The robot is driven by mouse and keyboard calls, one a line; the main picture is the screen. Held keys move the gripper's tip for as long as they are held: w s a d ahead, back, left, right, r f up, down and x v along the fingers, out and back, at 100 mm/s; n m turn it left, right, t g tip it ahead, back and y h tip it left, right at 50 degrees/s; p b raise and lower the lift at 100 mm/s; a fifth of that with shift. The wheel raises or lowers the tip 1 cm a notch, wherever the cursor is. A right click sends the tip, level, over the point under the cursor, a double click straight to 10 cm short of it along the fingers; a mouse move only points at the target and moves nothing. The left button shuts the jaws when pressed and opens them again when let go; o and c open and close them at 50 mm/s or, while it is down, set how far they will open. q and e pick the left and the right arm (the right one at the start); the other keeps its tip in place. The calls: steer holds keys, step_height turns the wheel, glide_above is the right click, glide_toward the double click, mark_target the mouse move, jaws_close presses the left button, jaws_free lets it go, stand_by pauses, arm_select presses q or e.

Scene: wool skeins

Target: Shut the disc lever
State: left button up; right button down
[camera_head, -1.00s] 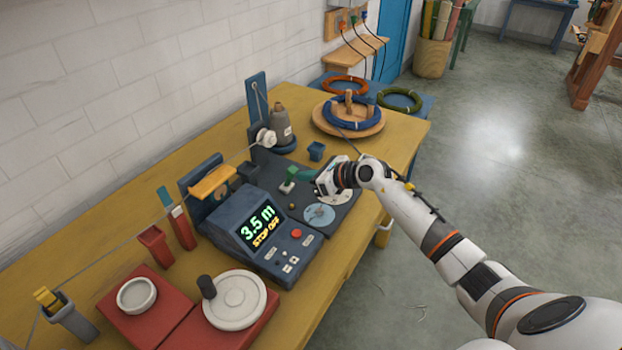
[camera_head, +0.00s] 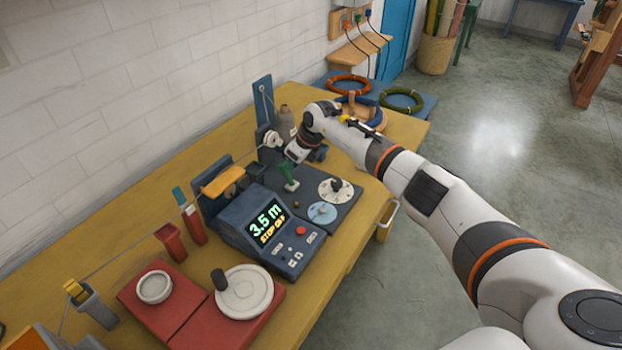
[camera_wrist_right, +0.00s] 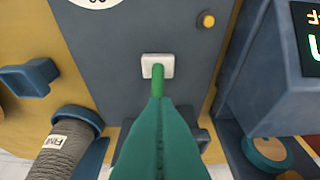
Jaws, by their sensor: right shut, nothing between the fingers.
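The green lever (camera_head: 289,181) rises from a small white base on the dark panel beyond the display box. In the right wrist view its bright green stem (camera_wrist_right: 158,84) comes up from the white base, and its upper part is hidden behind my fingers. My right gripper (camera_head: 286,167) is just at the lever's top. Its dark teal fingers (camera_wrist_right: 160,125) are shut with nothing between them. I cannot tell whether they touch the lever. The white discs (camera_head: 272,139) stand on the dark blue unit just behind. My left gripper is not in view.
The display box (camera_head: 262,232) reads 3.5 m. Two dials, white (camera_head: 336,189) and light blue (camera_head: 321,212), lie right of the lever. A grey cone (camera_head: 285,121) stands close behind my wrist. A white crank wheel (camera_head: 244,290) is at the front.

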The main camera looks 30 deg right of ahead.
steer(key=shift+d, duration=0.1)
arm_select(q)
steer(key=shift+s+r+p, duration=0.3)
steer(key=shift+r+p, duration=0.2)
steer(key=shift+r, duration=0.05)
arm_select(e)
steer(key=shift+r, duration=0.95)
steer(key=shift+d+r, duration=0.1)
